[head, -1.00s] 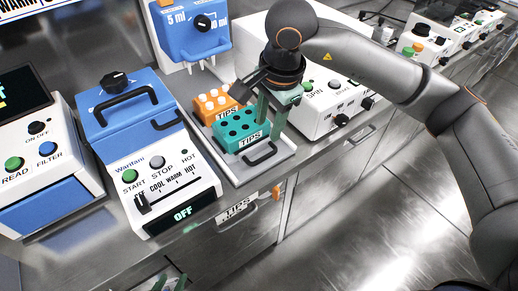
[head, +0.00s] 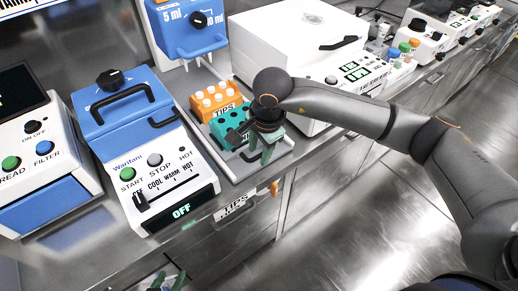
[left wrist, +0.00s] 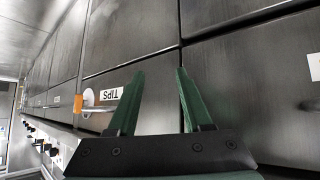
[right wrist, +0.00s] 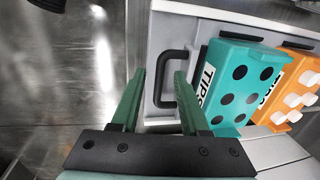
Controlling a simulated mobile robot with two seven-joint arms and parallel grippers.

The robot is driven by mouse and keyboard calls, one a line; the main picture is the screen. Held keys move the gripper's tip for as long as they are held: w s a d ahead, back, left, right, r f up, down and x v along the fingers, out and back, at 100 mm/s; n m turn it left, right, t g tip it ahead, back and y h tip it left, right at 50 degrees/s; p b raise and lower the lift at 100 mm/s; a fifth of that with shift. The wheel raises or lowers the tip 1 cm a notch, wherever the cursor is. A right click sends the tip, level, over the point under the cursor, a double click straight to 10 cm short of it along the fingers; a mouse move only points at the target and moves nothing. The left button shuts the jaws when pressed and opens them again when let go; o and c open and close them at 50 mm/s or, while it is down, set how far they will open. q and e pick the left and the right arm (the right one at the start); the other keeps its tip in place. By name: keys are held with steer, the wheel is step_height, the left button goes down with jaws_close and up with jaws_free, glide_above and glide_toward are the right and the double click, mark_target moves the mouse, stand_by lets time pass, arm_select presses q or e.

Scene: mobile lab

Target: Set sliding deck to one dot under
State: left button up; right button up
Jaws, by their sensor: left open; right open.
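The grey sliding deck (head: 228,168) lies on the counter below the blue dispenser and carries a teal TIPS rack (head: 229,119) and an orange TIPS rack (head: 212,102). In the right wrist view its black handle (right wrist: 164,55) is at the deck's near edge. My right gripper (head: 264,160) is open at this edge. In its wrist view the fingers (right wrist: 159,75) are apart, with part of the handle between them in the picture; contact cannot be told. The dots are not readable. My left gripper (head: 168,276) is open, low before the drawers; its fingers (left wrist: 154,75) are empty.
A blue-white heater (head: 150,165) labelled Wantani stands left of the deck. A white machine (head: 300,60) with a display stands to the right. The blue dispenser (head: 185,25) is behind. A TIPS drawer (head: 232,208) with an orange-ended handle is below. The floor ahead is clear.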

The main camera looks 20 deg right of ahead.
jaws_close()
stand_by(1.4)
